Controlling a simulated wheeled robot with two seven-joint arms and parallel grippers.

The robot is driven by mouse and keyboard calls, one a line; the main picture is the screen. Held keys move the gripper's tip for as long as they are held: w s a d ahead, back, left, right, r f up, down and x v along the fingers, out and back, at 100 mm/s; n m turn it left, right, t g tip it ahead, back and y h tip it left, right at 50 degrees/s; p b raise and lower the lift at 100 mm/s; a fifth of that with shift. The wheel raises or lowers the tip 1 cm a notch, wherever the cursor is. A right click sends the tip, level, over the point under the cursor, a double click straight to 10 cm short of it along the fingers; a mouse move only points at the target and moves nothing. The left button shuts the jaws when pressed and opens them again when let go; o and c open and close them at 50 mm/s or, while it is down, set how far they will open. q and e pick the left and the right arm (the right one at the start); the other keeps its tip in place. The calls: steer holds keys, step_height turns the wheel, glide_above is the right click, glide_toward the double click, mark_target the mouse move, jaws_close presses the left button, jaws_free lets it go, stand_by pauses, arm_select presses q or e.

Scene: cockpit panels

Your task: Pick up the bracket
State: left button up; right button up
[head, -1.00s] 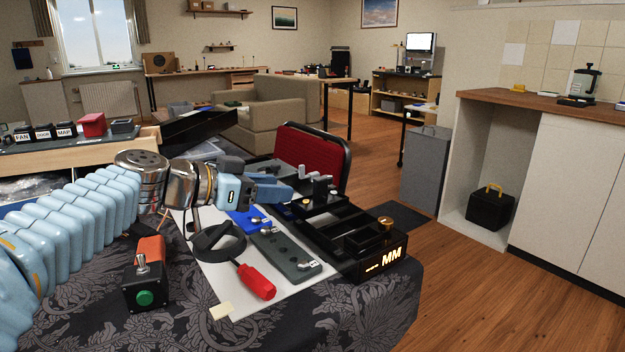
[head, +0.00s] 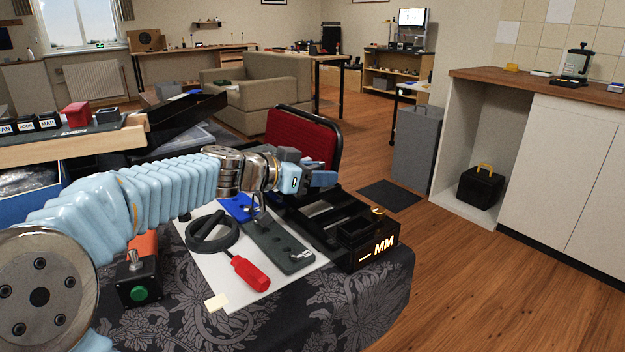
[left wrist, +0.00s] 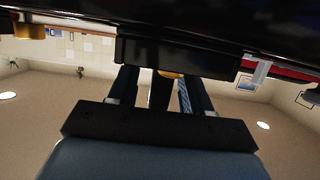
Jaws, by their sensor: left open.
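My left gripper (head: 324,178) is at the far side of the work table, over the back of a black slotted frame (head: 326,217). Its fingers are apart. In the left wrist view the gripper (left wrist: 162,88) points at a black block (left wrist: 178,55) close in front of the fingertips; I cannot tell whether they touch. No part is clearly identifiable as the bracket. A grey plate with metal fittings (head: 277,247) and a blue part (head: 237,207) lie on a white sheet (head: 203,272). My right gripper is not in view.
A black ring (head: 212,232) and a red-handled screwdriver (head: 249,272) lie on the sheet. A box with a green button (head: 138,292) stands to the left. A red chair (head: 303,138) stands behind.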

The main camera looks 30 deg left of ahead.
arm_select(q)
steer(key=shift+w+d+f, duration=0.15)
steer(key=shift+w, duration=0.15)
jaws_close()
